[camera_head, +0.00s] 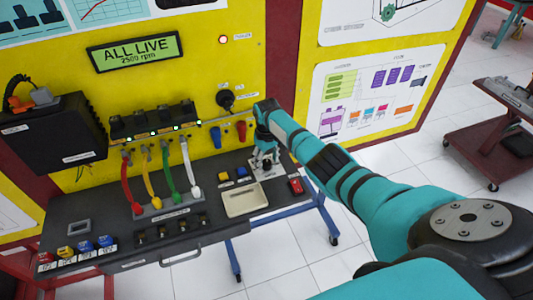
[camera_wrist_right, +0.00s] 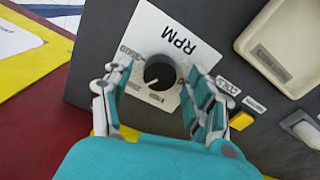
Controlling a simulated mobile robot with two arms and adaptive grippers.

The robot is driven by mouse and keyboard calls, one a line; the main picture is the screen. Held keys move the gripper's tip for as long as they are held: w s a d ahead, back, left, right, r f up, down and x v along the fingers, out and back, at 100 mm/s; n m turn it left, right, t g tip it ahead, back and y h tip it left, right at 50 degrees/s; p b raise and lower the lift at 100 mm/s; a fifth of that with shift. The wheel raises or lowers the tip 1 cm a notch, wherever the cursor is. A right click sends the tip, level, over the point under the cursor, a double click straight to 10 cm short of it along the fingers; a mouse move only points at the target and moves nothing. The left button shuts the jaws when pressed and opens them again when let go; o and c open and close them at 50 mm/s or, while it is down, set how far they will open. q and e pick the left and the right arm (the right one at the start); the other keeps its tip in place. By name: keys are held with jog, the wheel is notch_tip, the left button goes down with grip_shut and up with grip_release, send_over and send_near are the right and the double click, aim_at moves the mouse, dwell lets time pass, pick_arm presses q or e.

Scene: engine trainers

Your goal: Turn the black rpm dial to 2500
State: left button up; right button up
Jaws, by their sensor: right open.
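The black rpm dial (camera_wrist_right: 159,72) sits on a white plate marked RPM (camera_wrist_right: 172,38) in the right wrist view. Its white pointer line points toward the lower left of that picture. My right gripper (camera_wrist_right: 156,88) is open, with one finger on each side of the dial and visible gaps between. In the head view the right gripper (camera_head: 265,160) points down over the right part of the bench panel and hides the dial. The green display (camera_head: 135,52) reads ALL LIVE and 2500 rpm. My left gripper is not in view.
Red, yellow, green and white cables (camera_head: 165,170) rise at the left. A black knob (camera_head: 226,98) juts from the yellow wall panel.

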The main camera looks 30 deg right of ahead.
aim_at(267, 162)
notch_tip(267, 162, up, 12)
dwell(0.4)
jog(key=shift+f, duration=0.2)
